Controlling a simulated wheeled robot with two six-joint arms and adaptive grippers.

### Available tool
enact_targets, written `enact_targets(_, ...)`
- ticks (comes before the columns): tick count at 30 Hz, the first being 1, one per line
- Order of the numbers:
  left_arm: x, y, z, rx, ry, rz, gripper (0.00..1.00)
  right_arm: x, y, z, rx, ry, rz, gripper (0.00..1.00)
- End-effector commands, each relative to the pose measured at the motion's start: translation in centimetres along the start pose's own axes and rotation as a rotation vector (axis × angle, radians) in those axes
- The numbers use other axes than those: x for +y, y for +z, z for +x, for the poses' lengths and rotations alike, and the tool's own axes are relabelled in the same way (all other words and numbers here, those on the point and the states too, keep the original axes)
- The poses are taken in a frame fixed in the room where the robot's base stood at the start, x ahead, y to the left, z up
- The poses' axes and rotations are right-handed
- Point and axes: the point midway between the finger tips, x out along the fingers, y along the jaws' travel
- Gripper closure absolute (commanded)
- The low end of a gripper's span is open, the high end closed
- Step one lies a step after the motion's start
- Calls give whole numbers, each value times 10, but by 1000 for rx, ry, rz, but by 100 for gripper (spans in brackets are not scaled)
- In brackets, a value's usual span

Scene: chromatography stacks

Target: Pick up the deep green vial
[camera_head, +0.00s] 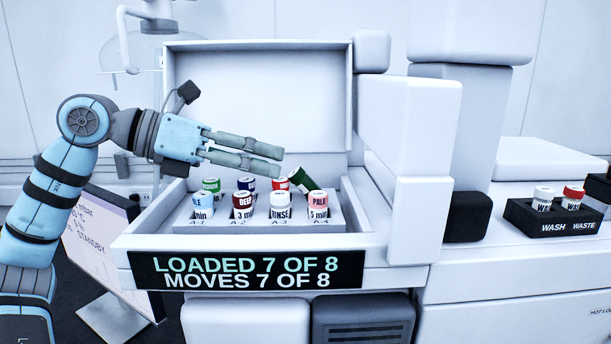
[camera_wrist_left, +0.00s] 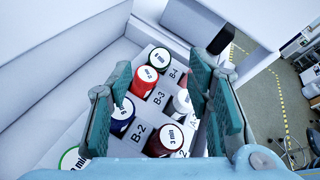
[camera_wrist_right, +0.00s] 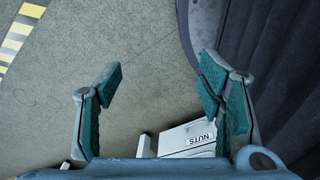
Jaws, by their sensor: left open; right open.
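The deep green vial (camera_head: 302,181) sits tilted at the back right of the rack, its top leaning left. In the left wrist view its white top with a dark green rim (camera_wrist_left: 159,57) shows near the B-4 label, beyond a red vial (camera_wrist_left: 146,73). My left gripper (camera_head: 281,163) is open and empty, its fingertips just above and left of the vial in the head view. In the left wrist view the vial's top lies between and beyond the fingertips. My right gripper (camera_wrist_right: 158,85) is open and empty above the floor.
The white rack (camera_head: 261,226) in the open tray also holds several other vials, including a lighter green one (camera_head: 211,185). The raised lid (camera_head: 258,95) stands behind, and white blocks (camera_head: 410,125) stand right. A black wash/waste holder (camera_head: 553,218) is farther right.

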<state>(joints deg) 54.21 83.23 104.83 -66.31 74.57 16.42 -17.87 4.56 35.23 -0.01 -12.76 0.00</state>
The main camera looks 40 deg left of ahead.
Motion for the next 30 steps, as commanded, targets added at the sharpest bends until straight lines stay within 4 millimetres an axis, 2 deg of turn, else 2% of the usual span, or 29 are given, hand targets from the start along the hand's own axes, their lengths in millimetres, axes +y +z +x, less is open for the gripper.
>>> enact_targets(9,-8,0,49,7,0,-4,54,4,-19,-39,27,1,1,38)
enact_targets(16,-5,-5,56,3,2,-4,54,4,-16,-36,23,1,1,38)
enact_targets(25,-5,-5,55,2,2,-5,100,4,-14,-36,19,1,1,38)
enact_targets(30,-5,-6,56,3,2,-6,100,4,-14,-36,19,1,1,38)
